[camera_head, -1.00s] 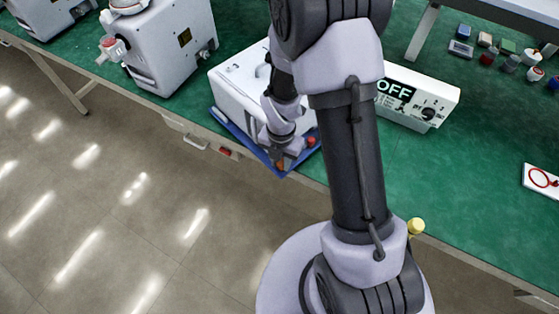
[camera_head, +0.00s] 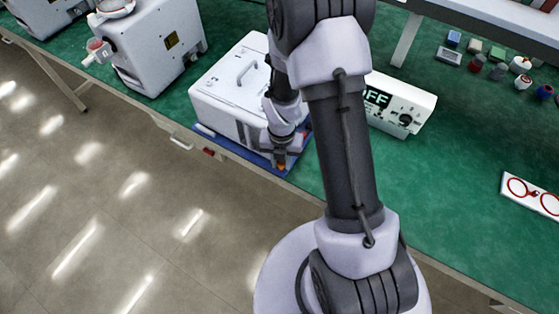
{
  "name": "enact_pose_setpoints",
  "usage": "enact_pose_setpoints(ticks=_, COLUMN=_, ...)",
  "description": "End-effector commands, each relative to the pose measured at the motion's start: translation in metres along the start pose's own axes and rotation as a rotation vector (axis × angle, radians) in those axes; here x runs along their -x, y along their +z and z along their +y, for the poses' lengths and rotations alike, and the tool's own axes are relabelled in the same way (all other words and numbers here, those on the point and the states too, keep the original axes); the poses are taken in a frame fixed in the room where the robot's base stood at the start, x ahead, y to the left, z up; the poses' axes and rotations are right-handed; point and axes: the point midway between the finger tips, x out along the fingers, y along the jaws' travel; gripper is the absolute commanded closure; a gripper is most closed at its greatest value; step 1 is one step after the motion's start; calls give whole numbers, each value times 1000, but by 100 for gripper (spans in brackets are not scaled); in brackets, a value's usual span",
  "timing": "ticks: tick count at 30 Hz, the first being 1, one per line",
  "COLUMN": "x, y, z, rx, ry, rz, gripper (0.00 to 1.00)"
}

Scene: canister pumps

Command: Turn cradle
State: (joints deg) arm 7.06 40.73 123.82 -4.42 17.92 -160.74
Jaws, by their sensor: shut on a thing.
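The cradle (camera_head: 205,131) is a blue plate at the bench's front edge, with a white box-shaped unit (camera_head: 228,88) with a top handle standing on it. My gripper (camera_head: 280,163) points down at the cradle's near right corner. It is shut on a small orange-red part (camera_head: 281,167) there, most of which the fingers hide. My arm covers the right side of the white unit and part of the cradle.
A controller box reading "OFF" (camera_head: 400,105) stands right of the cradle, partly behind my arm. Other white machines (camera_head: 150,50) stand at the left. Small jars and blocks (camera_head: 490,60) lie at the back right. A white card with red rings (camera_head: 530,194) lies on the green bench (camera_head: 450,150).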

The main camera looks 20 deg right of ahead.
Motion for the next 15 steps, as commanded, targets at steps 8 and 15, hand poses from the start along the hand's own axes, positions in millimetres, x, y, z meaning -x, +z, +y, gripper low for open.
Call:
enact_pose_setpoints(ticks=8, x=0, y=2, z=-2, rx=7, ry=0, rz=-4, gripper=100)
enact_pose_setpoints(ticks=15, x=0, y=2, z=-2, rx=6, ry=0, rz=-4, gripper=67)
